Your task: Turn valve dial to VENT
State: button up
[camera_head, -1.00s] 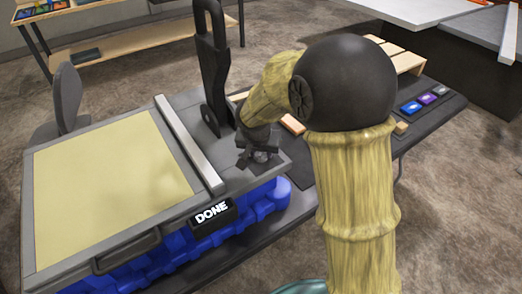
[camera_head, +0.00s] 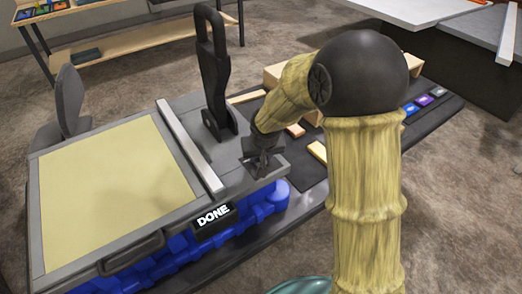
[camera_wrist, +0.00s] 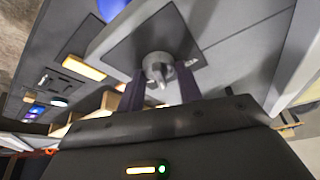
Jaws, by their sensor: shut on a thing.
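The valve dial (camera_wrist: 158,67) is a round grey knob with a pointer ridge on a dark square plate, seen in the wrist view. Its ridge points toward the bottom of that picture. Small pale marks flank it, too blurred to read as VENT or anything else. My gripper (camera_wrist: 160,84) is shut on the dial, with one dark finger on each side of it. In the head view my gripper (camera_head: 262,165) is at the right end of the grey console top (camera_head: 232,180), and it hides the dial there.
A tall black lever handle (camera_head: 213,75) stands just behind my gripper. A pale yellow panel (camera_head: 115,185) and a silver bar (camera_head: 190,145) lie to the left. A DONE label (camera_head: 214,214) is on the front. A dark bench with wooden pieces and several coloured buttons extends right.

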jog(key=n+p, duration=0.1)
jog(key=p, duration=0.1)
jog(key=n+y+p, duration=0.1)
jog(key=n+p, duration=0.1)
jog(key=p, duration=0.1)
jog(key=shift+d+r+n+g, duration=0.15)
jog(key=shift+r+n+g, duration=0.15)
jog(key=shift+r+g, duration=0.1)
jog(key=n+y+p, duration=0.1)
jog(key=n+p, duration=0.2)
jog(key=p, duration=0.2)
jog(key=shift+w+n+g, duration=0.1)
jog(key=shift+n+g, duration=0.2)
jog(key=shift+g, duration=0.1)
jog(key=n+g+y+p, duration=0.1)
jog(key=n+p, duration=0.2)
jog(key=p, duration=0.2)
jog(key=shift+w+d+n, duration=0.1)
jog(key=shift+n, duration=0.2)
jog(key=shift+f+n+g+y+p, duration=0.15)
jog(key=shift+n+g+p, duration=0.15)
jog(key=shift+n+p, duration=0.4)
jog(key=shift+f+n+g+y+p, duration=0.15)
jog(key=shift+n+g+p, duration=0.15)
jog(key=shift+n+p, duration=0.4)
jog(key=o, duration=1)
jog(key=shift+c, duration=0.2)
jog(key=b+v, duration=0.2)
jog(key=v, duration=1.5)
jog(key=shift+w+d+r, duration=0.1)
